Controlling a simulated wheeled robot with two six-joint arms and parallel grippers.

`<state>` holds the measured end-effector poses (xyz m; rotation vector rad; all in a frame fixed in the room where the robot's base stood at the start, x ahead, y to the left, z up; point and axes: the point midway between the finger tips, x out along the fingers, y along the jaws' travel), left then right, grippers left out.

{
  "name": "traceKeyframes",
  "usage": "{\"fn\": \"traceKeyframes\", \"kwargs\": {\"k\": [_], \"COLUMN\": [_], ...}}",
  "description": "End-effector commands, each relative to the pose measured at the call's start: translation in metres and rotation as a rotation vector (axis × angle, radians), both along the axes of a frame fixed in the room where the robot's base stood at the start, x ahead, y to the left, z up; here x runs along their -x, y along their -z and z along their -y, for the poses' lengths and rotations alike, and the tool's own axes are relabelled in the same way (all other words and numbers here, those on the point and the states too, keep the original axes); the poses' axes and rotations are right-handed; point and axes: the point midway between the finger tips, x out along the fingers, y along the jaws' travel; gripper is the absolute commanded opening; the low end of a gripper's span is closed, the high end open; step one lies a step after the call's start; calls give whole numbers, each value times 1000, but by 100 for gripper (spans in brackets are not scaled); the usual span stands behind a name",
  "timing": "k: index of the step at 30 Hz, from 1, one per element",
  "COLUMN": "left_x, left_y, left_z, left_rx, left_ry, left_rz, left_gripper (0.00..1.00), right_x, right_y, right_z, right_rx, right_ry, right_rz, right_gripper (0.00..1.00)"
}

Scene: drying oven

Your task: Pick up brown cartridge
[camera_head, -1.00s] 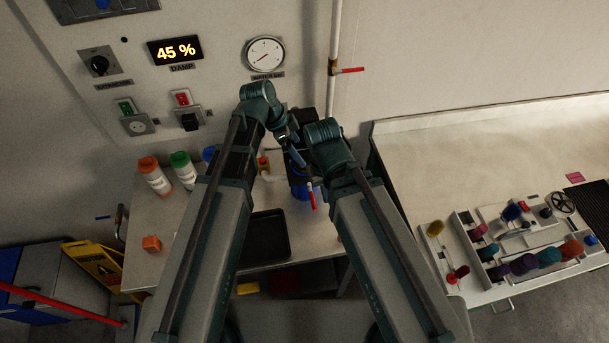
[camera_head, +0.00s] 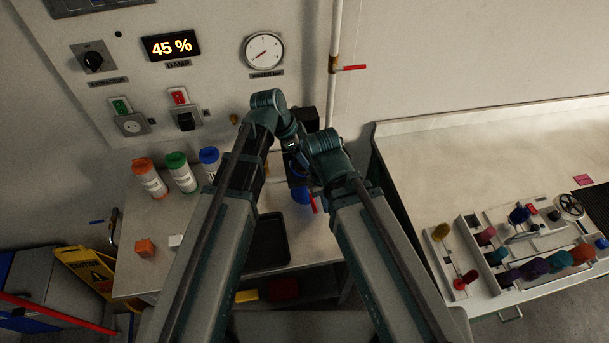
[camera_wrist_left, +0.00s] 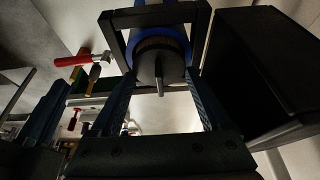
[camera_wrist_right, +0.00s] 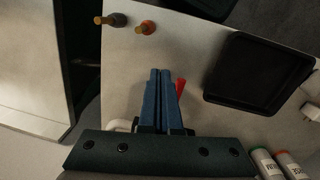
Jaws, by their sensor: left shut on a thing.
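In the left wrist view, the canister's blue rim (camera_wrist_left: 185,45) surrounds a dark round part with a thin pin and a faint brownish band. I cannot tell whether that band is a cartridge. My right gripper (camera_wrist_right: 162,82) points down at the bench with its fingers together and nothing visible between them. A dark brown piece (camera_wrist_right: 115,19) and an orange-brown piece (camera_wrist_right: 147,27) stand near the bench edge in the right wrist view. I cannot tell whether either is the brown cartridge.
A black tray (camera_head: 272,250) lies on the bench. A red lever (camera_wrist_right: 181,88) is close beside my right fingers. Orange-, green- and blue-capped bottles (camera_head: 183,175) stand at the left. A side bench (camera_head: 460,150) at the right holds a rack with colored pieces.

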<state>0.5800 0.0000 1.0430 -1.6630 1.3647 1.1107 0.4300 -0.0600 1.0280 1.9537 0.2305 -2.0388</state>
Motion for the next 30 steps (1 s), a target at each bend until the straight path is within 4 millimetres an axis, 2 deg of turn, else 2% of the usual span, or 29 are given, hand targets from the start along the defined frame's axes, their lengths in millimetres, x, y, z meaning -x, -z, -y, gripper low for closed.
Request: {"fn": "traceKeyframes", "kwargs": {"k": [1,7,20,30], "left_x": [0,0,0,0], "left_y": [0,0,-1,-17], "left_z": [0,0,0,0], "left_rx": [0,0,0,0], "left_ry": [0,0,0,0], "left_rz": [0,0,0,0], "left_gripper": [35,0,0,0], "right_x": [0,0,0,0], "right_y": [0,0,-1,-17], "right_z": [0,0,0,0], "right_rx": [0,0,0,0], "right_ry": [0,0,0,1], "right_rz": [0,0,0,0], "right_gripper": [0,0,0,0]}}
